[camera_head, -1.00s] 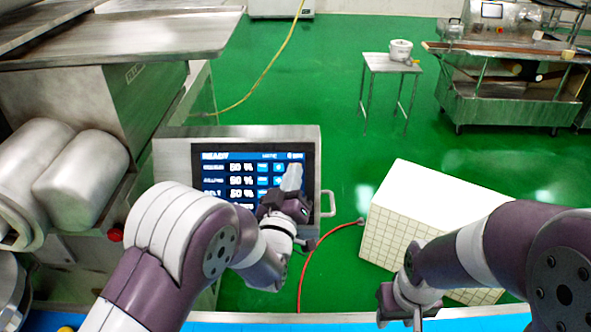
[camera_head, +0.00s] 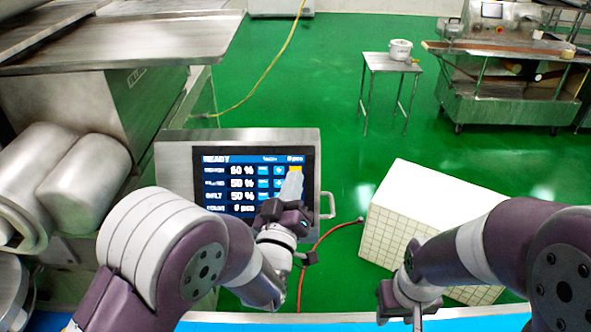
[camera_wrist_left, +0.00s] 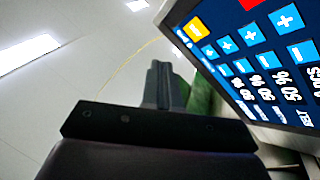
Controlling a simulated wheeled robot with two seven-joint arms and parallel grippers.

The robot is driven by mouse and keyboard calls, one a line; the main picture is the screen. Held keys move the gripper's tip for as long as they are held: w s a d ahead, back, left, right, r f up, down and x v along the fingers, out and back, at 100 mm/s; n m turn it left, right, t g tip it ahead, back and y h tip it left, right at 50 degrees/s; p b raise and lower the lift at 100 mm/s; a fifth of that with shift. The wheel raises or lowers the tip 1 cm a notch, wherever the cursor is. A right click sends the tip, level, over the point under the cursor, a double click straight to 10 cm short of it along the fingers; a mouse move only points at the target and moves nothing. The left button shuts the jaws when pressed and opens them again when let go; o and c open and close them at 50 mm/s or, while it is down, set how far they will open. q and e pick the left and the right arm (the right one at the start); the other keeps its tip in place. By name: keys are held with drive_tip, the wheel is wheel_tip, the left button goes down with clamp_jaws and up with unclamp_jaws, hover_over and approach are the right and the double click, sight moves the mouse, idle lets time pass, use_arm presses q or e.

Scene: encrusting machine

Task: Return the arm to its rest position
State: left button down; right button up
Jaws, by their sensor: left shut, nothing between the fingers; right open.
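My left gripper (camera_head: 291,186) is in front of the lower right part of a control panel screen (camera_head: 229,183). Its fingers are shut with nothing between them. In the left wrist view the closed fingers (camera_wrist_left: 163,85) stand beside the tilted screen (camera_wrist_left: 262,52), apart from it in that picture. The screen reads READY and shows rows of percentages with blue plus and minus buttons and one yellow button (camera_wrist_left: 195,29). My left gripper covers part of the screen in the head view. My right gripper (camera_head: 400,316) is open and empty at the bottom, right of centre.
The panel's metal housing has a handle (camera_head: 328,205) on its right. A steel machine with rollers (camera_head: 84,178) stands at the left. A white tiled block (camera_head: 430,205) is behind my right arm. A red hose (camera_head: 334,230) lies on the green floor. A small table (camera_head: 391,63) stands farther back.

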use_arm(q)
drive_tip(key=shift+s+r, duration=0.2)
drive_tip(key=shift+s, duration=0.15)
drive_tip(key=shift+f, duration=0.1)
drive_tip(key=s+a+f+m+g+y, duration=0.1)
drive_tip(key=s+f+m+g, duration=0.1)
drive_tip(key=s+f+g, duration=0.35)
drive_tip(key=s+a+f+m+g+y, duration=0.1)
drive_tip(key=s+a+f+m+g, duration=0.15)
drive_tip(key=f+g, duration=0.65)
drive_tip(key=s+a+n+g+y, duration=0.1)
drive_tip(key=s+a+g, duration=0.3)
drive_tip(key=s+a, duration=0.6)
drive_tip(key=a+y, duration=0.1)
drive_tip(key=a, duration=0.3)
drive_tip(key=shift+s+a+r+y, duration=0.15)
drive_tip(key=shift+s+y, duration=0.15)
drive_tip(key=shift+s, duration=0.1)
